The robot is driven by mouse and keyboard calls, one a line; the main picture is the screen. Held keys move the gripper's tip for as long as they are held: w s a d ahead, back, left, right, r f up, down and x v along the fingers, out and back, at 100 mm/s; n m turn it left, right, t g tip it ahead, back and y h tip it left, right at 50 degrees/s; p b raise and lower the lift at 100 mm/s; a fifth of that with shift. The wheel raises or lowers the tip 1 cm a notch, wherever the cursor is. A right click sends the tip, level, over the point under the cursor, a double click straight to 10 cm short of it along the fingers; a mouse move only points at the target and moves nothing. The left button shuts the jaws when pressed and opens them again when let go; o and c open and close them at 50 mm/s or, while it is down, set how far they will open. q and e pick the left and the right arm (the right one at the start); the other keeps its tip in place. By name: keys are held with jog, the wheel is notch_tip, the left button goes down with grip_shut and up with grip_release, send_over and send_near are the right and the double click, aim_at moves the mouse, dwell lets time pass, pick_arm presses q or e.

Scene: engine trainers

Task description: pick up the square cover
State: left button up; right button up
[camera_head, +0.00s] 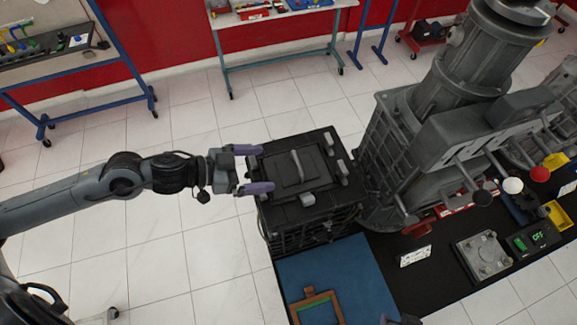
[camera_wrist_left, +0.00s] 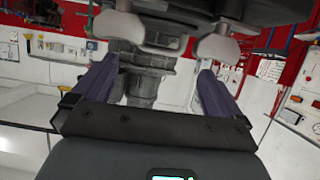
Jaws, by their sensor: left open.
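The square cover (camera_head: 287,175) is a dark, flat square plate with a raised bar handle (camera_head: 297,164), lying on top of a black box-shaped unit (camera_head: 290,238). My left gripper (camera_head: 267,168) comes in from the left, with its two purple fingers spread at the left edge of the unit's top. The handle is to the right of the fingertips, and nothing shows between them in the head view. In the left wrist view the open gripper (camera_wrist_left: 158,68) has grey machinery behind its fingers. Whether the fingers touch the cover cannot be told.
A large grey machine (camera_head: 440,135) with levers stands close on the right of the unit. Small grey blocks (camera_head: 342,168) sit around the cover. A blue mat (camera_head: 350,265) with a wooden frame (camera_head: 318,305) lies in front. Open tiled floor is at the left.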

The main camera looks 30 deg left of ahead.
aim_at(297, 164)
pick_arm(q)
jog(key=shift+w+f, duration=0.2)
jog(key=shift+w+d+f, duration=0.1)
jog(key=shift+w+d, duration=0.25)
jog(key=shift+w, duration=0.1)
jog(key=shift+x, duration=2.15)
jog(key=shift+w+d+f, duration=0.1)
jog(key=shift+w+d, duration=0.2)
jog(key=shift+d, duration=0.05)
jog(key=x, duration=0.3)
jog(key=shift+w+d+p, duration=0.15)
jog(key=shift+p, duration=0.2)
jog(key=shift+w+d+f, duration=0.2)
jog(key=shift+w+d, duration=0.05)
jog(key=shift+d, duration=0.05)
pick_arm(e)
jog(key=shift+s+d+r, duration=0.1)
jog(key=shift+d, duration=0.1)
pick_arm(q)
jog(key=shift+c, duration=0.3)
